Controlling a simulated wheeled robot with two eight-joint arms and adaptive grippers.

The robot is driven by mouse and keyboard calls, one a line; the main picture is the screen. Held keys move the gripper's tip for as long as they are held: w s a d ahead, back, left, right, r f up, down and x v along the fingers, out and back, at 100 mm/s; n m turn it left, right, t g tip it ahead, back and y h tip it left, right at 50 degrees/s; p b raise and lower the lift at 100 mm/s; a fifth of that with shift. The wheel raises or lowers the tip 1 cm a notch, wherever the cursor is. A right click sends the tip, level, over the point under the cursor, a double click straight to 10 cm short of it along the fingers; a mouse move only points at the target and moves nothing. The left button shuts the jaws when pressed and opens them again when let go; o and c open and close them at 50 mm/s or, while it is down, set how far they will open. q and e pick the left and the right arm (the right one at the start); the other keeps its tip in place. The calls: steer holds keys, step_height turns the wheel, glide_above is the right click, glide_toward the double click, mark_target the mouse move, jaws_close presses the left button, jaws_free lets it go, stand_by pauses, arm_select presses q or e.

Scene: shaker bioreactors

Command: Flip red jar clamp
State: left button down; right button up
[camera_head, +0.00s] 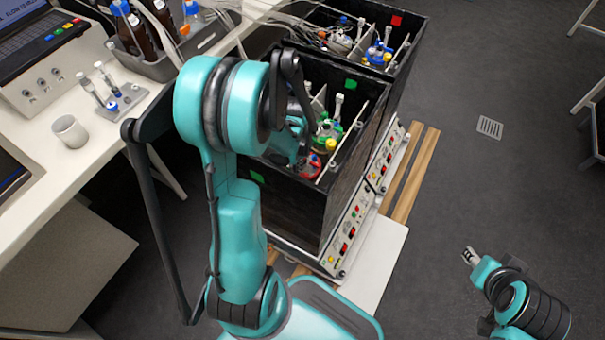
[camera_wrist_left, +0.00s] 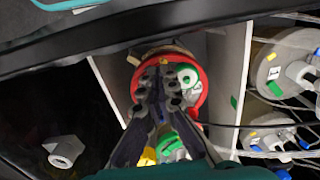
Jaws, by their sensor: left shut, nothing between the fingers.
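The red-lidded jar (camera_head: 310,166) sits in the near black shaker box, partly behind my left arm in the head view. In the left wrist view its red rim (camera_wrist_left: 201,102) curves around the fingers, with a white and green round fitting on the lid. My left gripper (camera_wrist_left: 165,75) is shut and empty, its fingertips over the lid. I cannot tell whether they touch it. The clamp is not clearly distinguishable behind the fingers. In the head view the left fingers are hidden by the arm. My right gripper (camera_head: 469,256) is far to the right, over the floor, too small to read.
A green-lidded jar (camera_head: 328,131) stands close behind the red one in the same box (camera_head: 290,207). Metal rods and tubes cross the box. A second box with a blue-lidded jar (camera_head: 378,54) is behind. A bench (camera_head: 75,190) is at left.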

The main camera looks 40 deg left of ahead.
arm_select(q)
steer(key=shift+f+b, duration=0.65)
steer(key=shift+f, duration=0.1)
stand_by(0.3)
steer(key=shift+r+p, duration=2.75)
steer(key=shift+r, duration=0.85)
steer(key=shift+f, duration=0.1)
steer(key=s+d+r+t, duration=0.2)
steer(key=d+r+t, duration=0.1)
steer(key=d+r, duration=0.5)
steer(key=s+d+r+m+t, duration=0.1)
steer(key=s+d+r+t, duration=0.2)
steer(key=d+r, duration=0.5)
steer(key=shift+d+r+t, duration=0.15)
steer(key=shift+r+t, duration=0.05)
steer(key=shift+t, duration=0.3)
